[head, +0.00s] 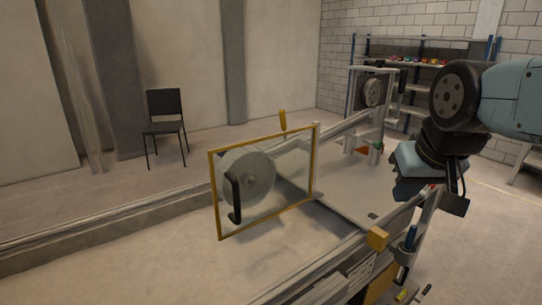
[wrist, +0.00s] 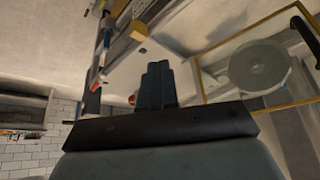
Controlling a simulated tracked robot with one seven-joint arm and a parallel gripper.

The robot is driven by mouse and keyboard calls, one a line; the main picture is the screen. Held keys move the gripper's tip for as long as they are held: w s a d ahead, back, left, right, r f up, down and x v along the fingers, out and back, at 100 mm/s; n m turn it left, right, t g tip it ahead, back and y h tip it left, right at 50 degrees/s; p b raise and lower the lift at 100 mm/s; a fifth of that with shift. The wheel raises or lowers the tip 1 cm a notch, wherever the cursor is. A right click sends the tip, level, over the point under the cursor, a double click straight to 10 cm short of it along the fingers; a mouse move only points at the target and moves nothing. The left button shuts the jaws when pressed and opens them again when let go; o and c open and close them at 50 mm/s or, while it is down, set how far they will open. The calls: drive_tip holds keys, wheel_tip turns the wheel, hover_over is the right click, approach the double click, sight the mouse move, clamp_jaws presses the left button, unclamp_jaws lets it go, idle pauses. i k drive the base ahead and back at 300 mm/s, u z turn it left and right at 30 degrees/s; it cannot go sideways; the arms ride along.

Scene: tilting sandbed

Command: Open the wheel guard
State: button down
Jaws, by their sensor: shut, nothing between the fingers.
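The wheel guard (head: 291,197) is a clear panel in a yellow frame with a black handle (head: 233,197) on its left part. It stands upright in front of a grey wheel (head: 248,177), which shows through it. In the wrist view the guard's yellow frame (wrist: 270,110) and the wheel (wrist: 259,66) are at the right, with the black handle (wrist: 306,40) at the edge. My gripper (wrist: 157,72) is shut and empty, apart from the guard. In the head view my arm's end is at the right, well away from the handle, and its fingertips are hard to make out.
The sandbed machine (head: 345,195) has a flat pale bed and long rails. A second wheel (head: 372,92) stands at its far end. A yellow block (head: 377,238) sits on the near rail. A black chair (head: 165,122) stands by the wall. Shelves (head: 420,65) are at the back.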

sight(235, 218)
drive_tip(key=z, duration=0.4)
drive_tip(key=k, duration=1.45)
drive_tip(key=u, duration=0.55)
drive_tip(key=i, duration=1)
drive_tip(key=z, duration=0.1)
